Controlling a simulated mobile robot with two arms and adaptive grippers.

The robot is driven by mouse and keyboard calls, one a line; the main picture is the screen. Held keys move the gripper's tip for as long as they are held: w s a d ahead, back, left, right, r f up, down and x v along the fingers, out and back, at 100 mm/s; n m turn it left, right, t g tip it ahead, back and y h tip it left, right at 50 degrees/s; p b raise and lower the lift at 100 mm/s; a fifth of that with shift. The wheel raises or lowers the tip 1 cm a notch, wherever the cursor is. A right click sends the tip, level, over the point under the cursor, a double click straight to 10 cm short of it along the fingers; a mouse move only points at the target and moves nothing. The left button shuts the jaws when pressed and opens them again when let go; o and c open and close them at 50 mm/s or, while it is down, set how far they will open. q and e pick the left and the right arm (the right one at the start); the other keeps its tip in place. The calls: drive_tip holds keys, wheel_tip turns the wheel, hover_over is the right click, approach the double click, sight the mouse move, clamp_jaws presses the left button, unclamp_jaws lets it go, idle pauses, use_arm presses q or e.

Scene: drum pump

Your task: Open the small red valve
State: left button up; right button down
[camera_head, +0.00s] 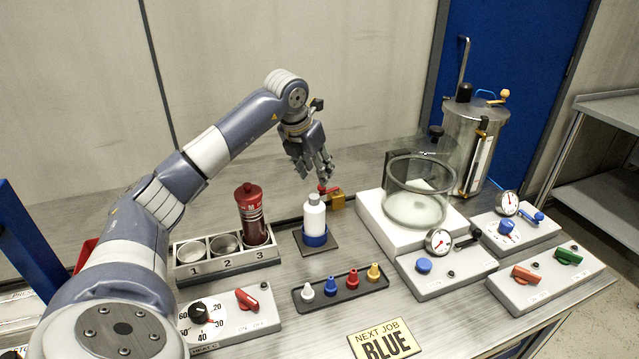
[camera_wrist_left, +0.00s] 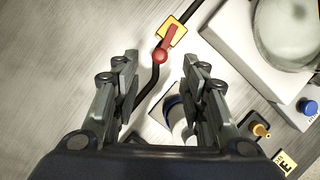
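The small red valve has a red handle (camera_head: 326,189) on a yellow body (camera_head: 338,202), behind the white bottle on the bench. In the left wrist view its red lever with a round knob (camera_wrist_left: 160,56) lies across the yellow body (camera_wrist_left: 177,32). My left gripper (camera_head: 318,178) is just above the valve. In the left wrist view the gripper (camera_wrist_left: 158,75) is open, its fingers well apart, with nothing between them. The knob appears just beyond the fingertips, roughly midway between them. I cannot tell whether they touch. My right gripper does not show.
A white bottle with a blue base (camera_head: 314,222) stands just in front of the valve. A glass vessel on a white block (camera_head: 370,212) is at its right. A dark hose (camera_wrist_left: 150,90) runs from the valve. A red canister (camera_head: 250,215) stands left in a numbered rack.

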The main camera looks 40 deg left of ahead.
sight(319, 188)
use_arm(q)
drive_tip(key=x, duration=0.5)
drive_tip(key=shift+w+f, duration=0.1)
drive_tip(key=shift+f, duration=0.25)
drive_tip(key=shift+a, duration=0.1)
clamp_jaws()
